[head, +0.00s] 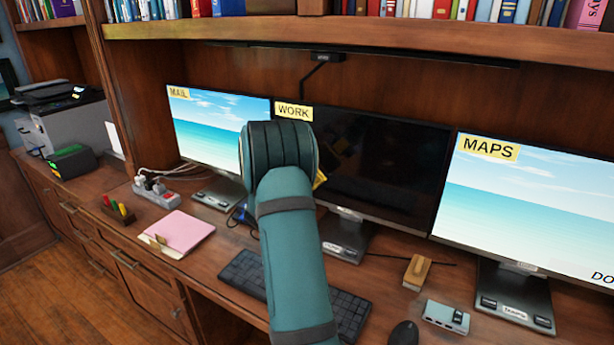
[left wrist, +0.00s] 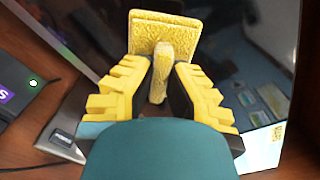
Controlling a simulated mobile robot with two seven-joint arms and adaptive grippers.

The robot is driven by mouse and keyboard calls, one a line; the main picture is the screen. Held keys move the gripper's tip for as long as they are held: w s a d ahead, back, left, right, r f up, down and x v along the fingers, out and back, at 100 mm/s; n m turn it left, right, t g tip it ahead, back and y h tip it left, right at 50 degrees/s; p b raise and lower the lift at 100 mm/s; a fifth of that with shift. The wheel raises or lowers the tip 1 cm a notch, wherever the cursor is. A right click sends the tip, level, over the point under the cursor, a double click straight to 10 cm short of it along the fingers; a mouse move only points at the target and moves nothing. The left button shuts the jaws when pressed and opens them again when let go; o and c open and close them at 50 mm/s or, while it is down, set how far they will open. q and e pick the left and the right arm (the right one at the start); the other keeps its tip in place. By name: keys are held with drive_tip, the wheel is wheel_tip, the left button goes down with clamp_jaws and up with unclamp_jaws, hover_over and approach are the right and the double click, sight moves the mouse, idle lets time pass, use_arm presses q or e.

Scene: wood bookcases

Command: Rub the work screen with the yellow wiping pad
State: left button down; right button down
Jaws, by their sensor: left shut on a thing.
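The work screen (head: 385,165) is the dark middle monitor with a yellow WORK label (head: 294,110) at its upper left. Smudges show on its dark face near the label. In the left wrist view my left gripper (left wrist: 161,78) is shut on the handle of the yellow wiping pad (left wrist: 165,32). The pad's flat head points away from me, in front of the dark screen (left wrist: 235,45); I cannot tell if they touch. In the head view my left arm hides the gripper and part of the screen; only a small yellow bit shows beside it. My right gripper is not in view.
The MAIL monitor (head: 215,130) stands left and the MAPS monitor (head: 535,205) right, close beside the work screen. The desk holds a keyboard (head: 348,314), a wooden block (head: 417,272), a grey box (head: 445,316), a mouse (head: 404,334) and a pink folder (head: 182,232). A shelf (head: 370,38) overhangs above.

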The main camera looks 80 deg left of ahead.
use_arm(q)
drive_tip(key=shift+s+d, duration=0.25)
drive_tip(key=shift+d, duration=0.1)
drive_tip(key=shift+v, duration=1.45)
